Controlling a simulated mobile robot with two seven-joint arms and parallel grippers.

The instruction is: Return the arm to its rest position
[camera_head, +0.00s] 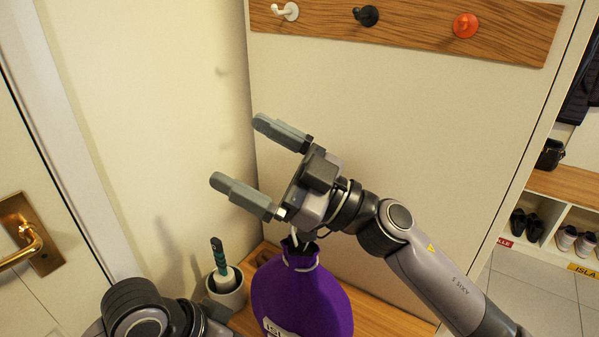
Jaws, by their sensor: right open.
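My right arm (431,276) reaches in from the lower right toward the left. My right gripper (241,152) is open and empty, its two grey fingers spread wide in front of the wall corner. A purple drawstring bag (300,300) is directly below the gripper's wrist, upright, with a partly visible white label. Its pale cord rises to the gripper's underside; I cannot tell whether it touches or is caught there. Part of my left arm (142,312) shows at the bottom left, but its gripper is out of view.
A wooden rail (420,22) above carries a white hook (287,11), a black hook (366,15) and an orange hook (466,25). A pot (226,287) with a green-handled tool stands on the wooden bench (386,312). A brass door handle (25,240) is left; shoe cubbies (550,213) are right.

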